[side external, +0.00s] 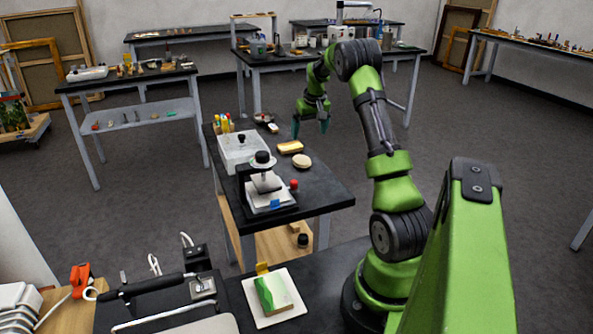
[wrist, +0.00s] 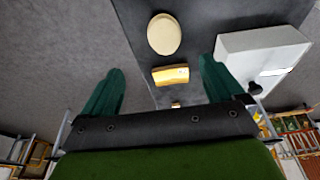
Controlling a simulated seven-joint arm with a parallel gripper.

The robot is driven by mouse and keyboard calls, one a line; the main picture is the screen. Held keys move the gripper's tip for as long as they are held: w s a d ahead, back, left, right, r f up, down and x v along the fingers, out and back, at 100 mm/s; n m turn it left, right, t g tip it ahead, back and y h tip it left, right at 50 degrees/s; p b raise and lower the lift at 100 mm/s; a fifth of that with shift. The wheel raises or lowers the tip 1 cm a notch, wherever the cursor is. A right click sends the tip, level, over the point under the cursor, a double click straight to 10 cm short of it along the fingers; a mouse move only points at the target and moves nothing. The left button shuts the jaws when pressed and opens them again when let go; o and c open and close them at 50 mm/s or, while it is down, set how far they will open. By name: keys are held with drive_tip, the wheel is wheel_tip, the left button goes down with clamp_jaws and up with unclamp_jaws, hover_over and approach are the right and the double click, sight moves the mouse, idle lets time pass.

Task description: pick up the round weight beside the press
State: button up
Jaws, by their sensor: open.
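The press (side external: 268,188), with a metal plate and a black round top, stands on the near part of the dark work table. A flat, round, cream disc (side external: 302,160) lies on the table to the right of the press, apart from it. It also shows in the wrist view (wrist: 164,34), top centre. I cannot tell its material. My gripper (side external: 310,125) has green fingers, open and empty, raised near the table's far right edge, beyond the disc. In the wrist view its fingers (wrist: 161,66) stand apart on either side of a yellow block. The press is not clearly visible there.
The yellow block (side external: 290,147) lies just behind the disc. A white box (side external: 243,148) stands left of it, behind the press. A red knob (side external: 294,185) is at the press's right. A small black round object (side external: 303,241) sits on the lower shelf. The table's front right is bare.

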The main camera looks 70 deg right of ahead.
hover_over(302, 158)
drive_tip(key=s+a, duration=0.1)
drive_tip(key=s, duration=0.1)
wheel_tip(302, 158, down, 7)
drive_tip(key=shift+r, duration=0.15)
drive_tip(key=shift+w+x, duration=0.2)
drive_tip(key=shift+x, duration=1.15)
drive_tip(key=shift+w+x, duration=0.2)
drive_tip(key=shift+x, duration=1.15)
drive_tip(key=shift+a, duration=0.15)
drive_tip(key=shift+c, duration=0.3)
drive_tip(key=c, duration=1.2)
drive_tip(key=shift+r, duration=0.15)
drive_tip(key=shift+c, duration=0.6)
